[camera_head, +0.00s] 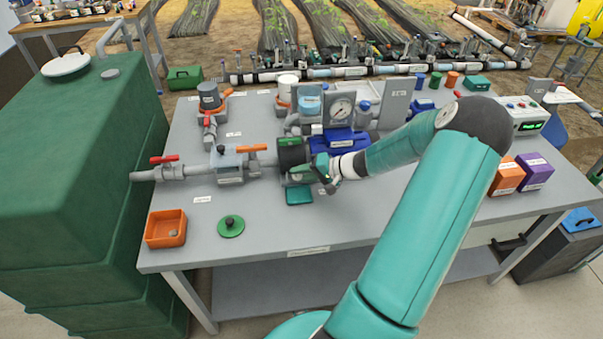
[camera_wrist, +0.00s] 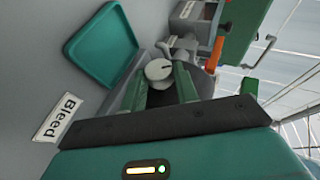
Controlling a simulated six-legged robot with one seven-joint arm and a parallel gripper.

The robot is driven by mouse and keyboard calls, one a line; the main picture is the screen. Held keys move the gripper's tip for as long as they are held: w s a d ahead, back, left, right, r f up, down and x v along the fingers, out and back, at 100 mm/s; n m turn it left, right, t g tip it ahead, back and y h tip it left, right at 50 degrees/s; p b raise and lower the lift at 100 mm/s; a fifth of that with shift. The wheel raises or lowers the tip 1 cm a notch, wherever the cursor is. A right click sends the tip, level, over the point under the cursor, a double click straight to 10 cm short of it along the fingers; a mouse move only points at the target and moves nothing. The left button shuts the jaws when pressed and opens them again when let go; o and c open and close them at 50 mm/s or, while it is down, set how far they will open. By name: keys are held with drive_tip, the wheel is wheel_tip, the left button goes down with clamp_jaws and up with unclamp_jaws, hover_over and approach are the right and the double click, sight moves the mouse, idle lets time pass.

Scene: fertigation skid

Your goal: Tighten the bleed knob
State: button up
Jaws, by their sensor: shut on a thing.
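The bleed knob (camera_wrist: 158,69) is a small pale grey round knob with a dark line on its face, seen in the wrist view. My gripper (camera_wrist: 161,78) has one green finger on each side of it and is shut on it. A "Bleed" label (camera_wrist: 60,118) lies on the grey surface nearby. In the head view, my gripper (camera_head: 301,173) is low in front of the dark, green-rimmed pump housing (camera_head: 291,152). The knob cannot be made out there.
A teal tray (camera_head: 299,197) lies just below my gripper; it also shows in the wrist view (camera_wrist: 100,46). An orange bin (camera_head: 166,229) and a green disc (camera_head: 231,226) sit at the front left. The front middle of the bench is clear.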

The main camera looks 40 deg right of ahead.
drive_tip(key=m+t+y, duration=0.1)
drive_tip(key=t, duration=0.1)
drive_tip(key=t+y, duration=0.2)
drive_tip(key=shift+d+f+m+y, duration=0.1)
drive_tip(key=shift+f+m+y, duration=0.2)
drive_tip(key=shift+f+m, duration=0.1)
idle(0.5)
drive_tip(key=o, duration=1)
drive_tip(key=shift+c, duration=0.2)
drive_tip(key=shift+s, duration=0.1)
drive_tip(key=v, duration=1.3)
drive_tip(key=shift+s+d+f, duration=0.2)
drive_tip(key=shift+s, duration=0.1)
